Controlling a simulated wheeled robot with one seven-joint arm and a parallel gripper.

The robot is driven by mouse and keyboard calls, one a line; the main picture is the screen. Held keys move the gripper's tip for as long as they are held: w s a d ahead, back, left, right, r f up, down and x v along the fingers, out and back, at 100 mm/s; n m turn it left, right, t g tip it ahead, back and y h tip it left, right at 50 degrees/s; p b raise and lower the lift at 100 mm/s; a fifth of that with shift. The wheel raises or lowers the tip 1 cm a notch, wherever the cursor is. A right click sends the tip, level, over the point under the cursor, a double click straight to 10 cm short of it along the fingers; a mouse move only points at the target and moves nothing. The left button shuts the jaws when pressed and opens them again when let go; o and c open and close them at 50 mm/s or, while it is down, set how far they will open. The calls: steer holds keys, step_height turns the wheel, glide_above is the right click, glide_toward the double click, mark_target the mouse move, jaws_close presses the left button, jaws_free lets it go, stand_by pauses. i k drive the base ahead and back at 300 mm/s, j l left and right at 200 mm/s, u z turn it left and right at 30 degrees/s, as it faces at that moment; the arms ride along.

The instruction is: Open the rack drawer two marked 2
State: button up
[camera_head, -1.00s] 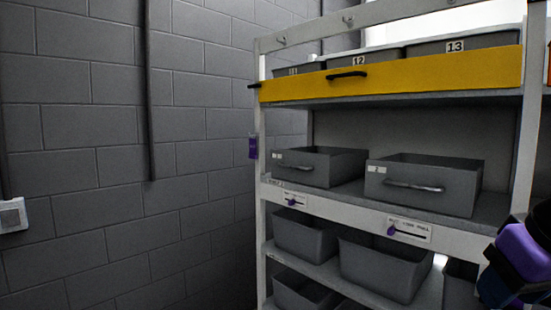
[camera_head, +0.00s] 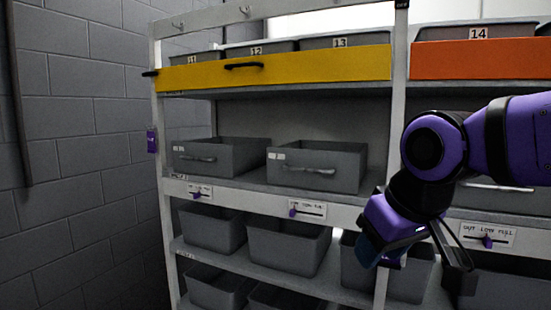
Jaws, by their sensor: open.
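Two grey drawers with bar handles sit side by side on the rack's middle shelf: a left drawer (camera_head: 222,157) and a right drawer (camera_head: 316,170). Each has a small white label at its upper left front; the marks are too small to read surely, so I cannot tell which is 2. Both look pushed in level with the shelf edge. My gripper (camera_head: 455,262) hangs at the right, in front of the rack, right of and lower than the right drawer. It is open, apart from both drawers, and its fingers are partly hidden by my wrist.
A yellow panel (camera_head: 310,68) with a black handle fronts bins 11, 12 and 13 above; an orange panel (camera_head: 480,58) fronts bin 14. Grey bins (camera_head: 290,250) fill the lower shelves. Purple sliders (camera_head: 293,211) sit on the shelf edge. A block wall (camera_head: 75,120) stands left.

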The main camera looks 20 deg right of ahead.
mark_target(328, 166)
steer(key=i+l+u, duration=0.1)
steer(key=i+l, duration=0.15)
steer(key=i, duration=0.15)
steer(key=i+l, duration=0.3)
steer(key=i+u, duration=0.05)
steer(key=i, duration=0.05)
